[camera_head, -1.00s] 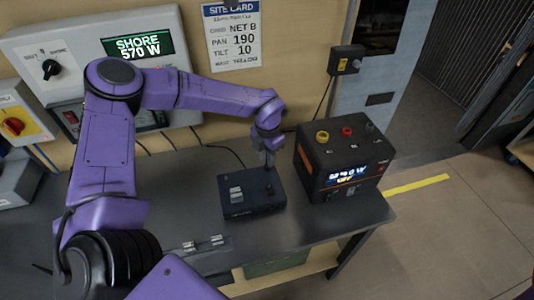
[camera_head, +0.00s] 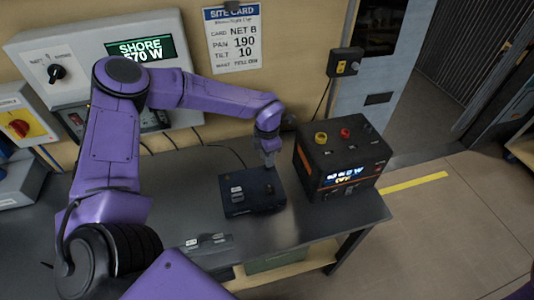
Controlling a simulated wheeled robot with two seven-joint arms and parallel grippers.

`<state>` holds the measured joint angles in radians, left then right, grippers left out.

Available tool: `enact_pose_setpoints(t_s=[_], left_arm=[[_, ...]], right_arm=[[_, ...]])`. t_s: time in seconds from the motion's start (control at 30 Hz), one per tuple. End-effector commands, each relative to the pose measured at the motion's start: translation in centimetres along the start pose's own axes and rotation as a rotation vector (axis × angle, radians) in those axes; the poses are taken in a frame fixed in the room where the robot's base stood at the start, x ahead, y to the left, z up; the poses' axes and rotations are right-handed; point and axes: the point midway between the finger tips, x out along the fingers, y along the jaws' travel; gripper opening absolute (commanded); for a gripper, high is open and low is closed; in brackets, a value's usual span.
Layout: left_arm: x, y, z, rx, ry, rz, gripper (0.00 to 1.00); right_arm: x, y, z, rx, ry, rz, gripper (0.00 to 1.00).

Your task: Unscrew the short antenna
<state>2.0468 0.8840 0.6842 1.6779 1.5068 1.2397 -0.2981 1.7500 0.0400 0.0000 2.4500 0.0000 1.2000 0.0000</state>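My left gripper (camera_head: 269,160) points down just above the back right part of a dark blue box (camera_head: 252,203) on the bench. Its fingers are small here, and I cannot tell whether they are open or shut. No short antenna can be made out; the gripper covers the spot under it. The box has light switches or labels on its left side and a dark knob at its right. My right gripper is not clearly in view.
A black and orange power unit (camera_head: 343,160) with yellow and red knobs stands close right of the box. A flat grey item (camera_head: 207,245) lies at the bench's front. The grey bench (camera_head: 180,175) is clear left of the box. A wall panel (camera_head: 75,55) stands behind.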

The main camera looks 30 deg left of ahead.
Motion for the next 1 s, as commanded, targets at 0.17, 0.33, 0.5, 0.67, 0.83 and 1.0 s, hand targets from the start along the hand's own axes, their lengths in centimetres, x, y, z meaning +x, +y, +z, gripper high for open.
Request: enact_pose_setpoints(t_s=[0.17,0.33,0.5,0.67,0.83,1.0], left_arm=[[0.1,0.0,0.0,0.015,0.000,0.000,0.30],[0.0,0.0,0.0,0.020,0.000,0.000,0.30],[-0.1,0.0,0.0,0.098,0.000,0.000,0.30],[-0.2,0.0,0.0,0.189,0.001,0.000,0.30],[-0.1,0.0,0.0,0.289,0.001,-0.001,0.30],[0.0,0.1,0.0,0.358,0.000,0.000,0.30]], right_arm=[[-0.1,0.0,0.0,0.000,0.000,0.000,0.00],[-0.1,0.0,-0.1,0.000,0.000,0.000,0.00],[-0.8,0.1,-0.3,0.000,0.000,0.000,0.00],[-1.3,0.1,-0.5,0.000,0.000,0.000,0.00],[-1.9,0.2,-0.8,0.000,0.000,0.000,0.00],[-2.1,0.2,-0.9,0.000,0.000,0.000,0.00]])
